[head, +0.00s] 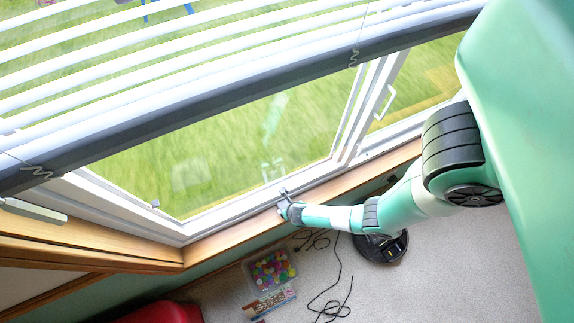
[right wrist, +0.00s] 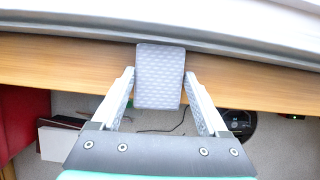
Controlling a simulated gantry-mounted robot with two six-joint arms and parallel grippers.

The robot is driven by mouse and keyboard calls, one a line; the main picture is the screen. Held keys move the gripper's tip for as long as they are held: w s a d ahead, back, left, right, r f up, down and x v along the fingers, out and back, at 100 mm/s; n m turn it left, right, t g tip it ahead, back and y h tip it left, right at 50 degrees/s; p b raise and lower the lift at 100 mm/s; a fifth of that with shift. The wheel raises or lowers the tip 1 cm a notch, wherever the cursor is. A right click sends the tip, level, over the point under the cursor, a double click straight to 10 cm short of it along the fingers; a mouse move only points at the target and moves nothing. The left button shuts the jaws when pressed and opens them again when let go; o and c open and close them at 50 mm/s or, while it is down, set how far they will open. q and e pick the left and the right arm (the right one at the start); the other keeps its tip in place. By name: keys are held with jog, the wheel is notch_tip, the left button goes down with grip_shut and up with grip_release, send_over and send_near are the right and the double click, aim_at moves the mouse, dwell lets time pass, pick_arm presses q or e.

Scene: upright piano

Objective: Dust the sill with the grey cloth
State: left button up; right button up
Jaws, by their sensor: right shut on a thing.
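The wooden sill (head: 228,236) runs below the window. In the right wrist view the sill (right wrist: 75,62) crosses the picture as a brown band. The grey cloth (right wrist: 160,78) shows there as a pale grey dimpled block between the fingers, lying over the sill. My right gripper (right wrist: 160,85) is shut on it. In the head view my right gripper (head: 286,201) is at the sill, close to the window frame; the cloth is too small to make out there. Whether the cloth touches the wood I cannot tell. My left gripper is in neither view.
Window glass and a white frame (head: 240,207) border the sill. Slatted blinds (head: 180,80) hang above. On the carpet below are a tub of colourful pieces (head: 270,270), a loose black cable (head: 335,290) and a round black device (head: 381,247). A red object (head: 165,313) stands lower left.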

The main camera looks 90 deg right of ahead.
jog(key=shift+w+a, duration=0.45)
jog(key=shift+w, duration=0.25)
jog(key=shift+w+a, duration=0.4)
jog(key=shift+w, duration=0.25)
jog(key=shift+w+a, duration=0.45)
jog(key=shift+w, duration=0.25)
jog(key=shift+r, duration=0.1)
notch_tip(320, 180, up, 6)
jog(key=p, duration=0.6)
notch_tip(320, 180, up, 3)
jog(key=p, duration=0.3)
jog(key=shift+p, duration=0.3)
jog(key=shift+d, duration=0.1)
